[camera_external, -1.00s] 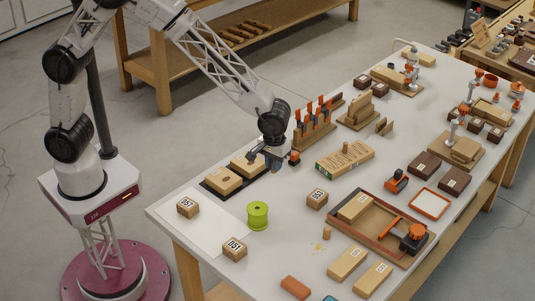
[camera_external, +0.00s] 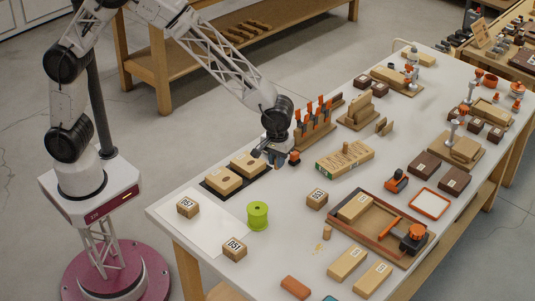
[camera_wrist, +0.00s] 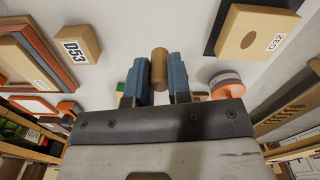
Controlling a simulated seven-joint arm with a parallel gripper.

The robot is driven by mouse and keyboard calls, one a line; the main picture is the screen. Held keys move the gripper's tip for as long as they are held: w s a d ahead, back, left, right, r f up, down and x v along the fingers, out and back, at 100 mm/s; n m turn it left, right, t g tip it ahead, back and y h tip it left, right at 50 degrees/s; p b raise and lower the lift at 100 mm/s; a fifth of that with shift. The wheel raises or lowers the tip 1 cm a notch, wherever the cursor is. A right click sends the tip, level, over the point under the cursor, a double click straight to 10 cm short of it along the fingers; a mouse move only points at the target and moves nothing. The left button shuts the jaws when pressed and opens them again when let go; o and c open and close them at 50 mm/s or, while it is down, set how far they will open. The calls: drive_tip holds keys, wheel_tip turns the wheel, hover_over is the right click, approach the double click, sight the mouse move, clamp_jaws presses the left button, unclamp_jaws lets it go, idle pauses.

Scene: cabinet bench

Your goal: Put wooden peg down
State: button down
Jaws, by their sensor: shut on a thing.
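My gripper (camera_external: 275,160) hangs over the far left part of the white bench, just right of the blocks on the black tray. In the wrist view, its two blue fingers (camera_wrist: 157,82) are shut on a wooden peg (camera_wrist: 159,68), a short brown cylinder. I cannot make out the held peg clearly in the external view, nor its height above the bench. The D32 block (camera_wrist: 250,34), with a round dark hole in its top, is at upper right in the wrist view. The tray's holed blocks (camera_external: 250,165) also show in the external view.
A D53 block (camera_external: 317,198) and a green spool (camera_external: 257,215) stand nearer the front. A rack with orange-handled tools (camera_external: 316,125) is close right of my gripper. A long printed box (camera_external: 345,157) lies further right. A small peg (camera_external: 327,232) stands on the bench.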

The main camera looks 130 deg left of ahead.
drive_tip(key=s+a+f+n, duration=0.1)
drive_tip(key=a+n, duration=0.7)
drive_tip(key=a, duration=0.8)
drive_tip(key=shift+s+a+f+n, duration=0.3)
drive_tip(key=shift+s+n, duration=0.1)
drive_tip(key=shift+s, duration=0.2)
drive_tip(key=shift+w, duration=0.1)
hover_over(347, 159)
drive_tip(key=shift+w+f, duration=0.1)
drive_tip(key=shift+f, duration=0.65)
drive_tip(key=shift+f, duration=1.75)
drive_tip(key=shift+f, duration=0.1)
drive_tip(key=c, duration=1.1)
unclamp_jaws()
drive_tip(key=shift+o, duration=0.2)
